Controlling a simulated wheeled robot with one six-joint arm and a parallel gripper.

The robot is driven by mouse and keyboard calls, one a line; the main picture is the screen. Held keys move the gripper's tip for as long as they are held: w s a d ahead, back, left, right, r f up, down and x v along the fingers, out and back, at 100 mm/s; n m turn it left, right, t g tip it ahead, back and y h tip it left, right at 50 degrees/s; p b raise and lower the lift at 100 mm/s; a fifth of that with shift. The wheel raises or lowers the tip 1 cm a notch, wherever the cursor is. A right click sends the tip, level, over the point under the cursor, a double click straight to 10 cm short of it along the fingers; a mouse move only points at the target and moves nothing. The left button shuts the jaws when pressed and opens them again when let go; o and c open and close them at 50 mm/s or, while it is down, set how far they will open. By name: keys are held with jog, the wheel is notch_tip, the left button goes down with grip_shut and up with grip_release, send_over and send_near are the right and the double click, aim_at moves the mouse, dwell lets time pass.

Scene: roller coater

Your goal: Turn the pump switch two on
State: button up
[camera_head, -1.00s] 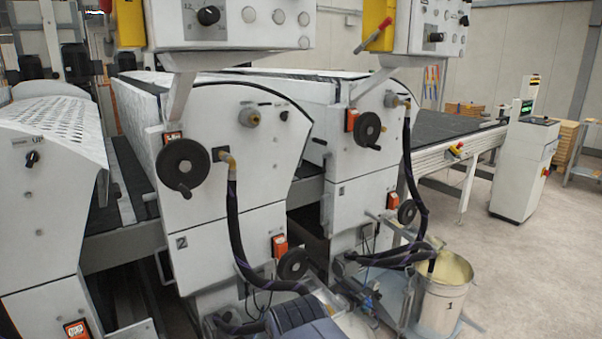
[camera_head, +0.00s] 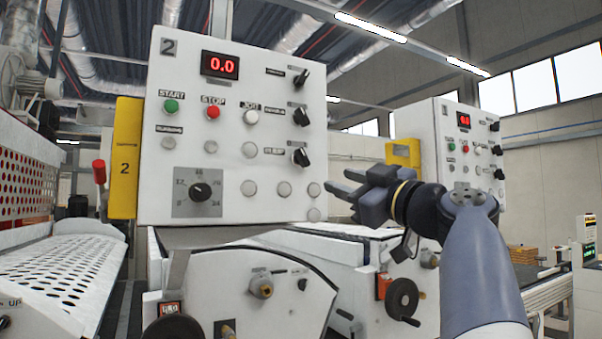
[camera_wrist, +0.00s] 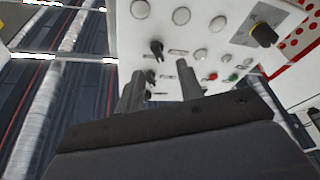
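Control panel 2 (camera_head: 230,130) is a white box marked "2" with a red "0.0" display. Three black rotary switches line its right side: top (camera_head: 304,76), middle (camera_head: 301,116) and bottom (camera_head: 300,157). Their labels are too blurred to read surely, so I cannot tell which is the pump switch or its state. My gripper (camera_head: 340,185) is open and empty, right of the panel's lower right edge, its fingers pointing left. In the wrist view, its fingers (camera_wrist: 160,75) are apart; a black switch (camera_wrist: 156,49) shows beyond them, between the tips. I see no contact.
A second panel marked "1" (camera_head: 461,150) stands farther right, behind my arm. Panel 2 also carries a dial (camera_head: 200,192), start (camera_head: 171,106) and stop (camera_head: 213,112) buttons. A yellow box (camera_head: 125,158) is on its left side. White machine bodies (camera_head: 240,300) lie below.

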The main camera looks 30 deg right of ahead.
aim_at(305, 157)
jog(key=shift+n, duration=0.3)
jog(key=w+r+p, duration=0.1)
jog(key=w, duration=0.1)
jog(key=w+a+r+p, duration=0.1)
jog(key=w+r+p, duration=0.1)
jog(key=w, duration=0.1)
jog(key=w+a+r+p, duration=0.1)
jog(key=w+r+p, duration=0.1)
jog(key=w, duration=0.1)
jog(key=shift+w+a+p, duration=0.15)
jog(key=shift+w+p, duration=0.25)
jog(key=shift+w, duration=0.3)
grip_shut()
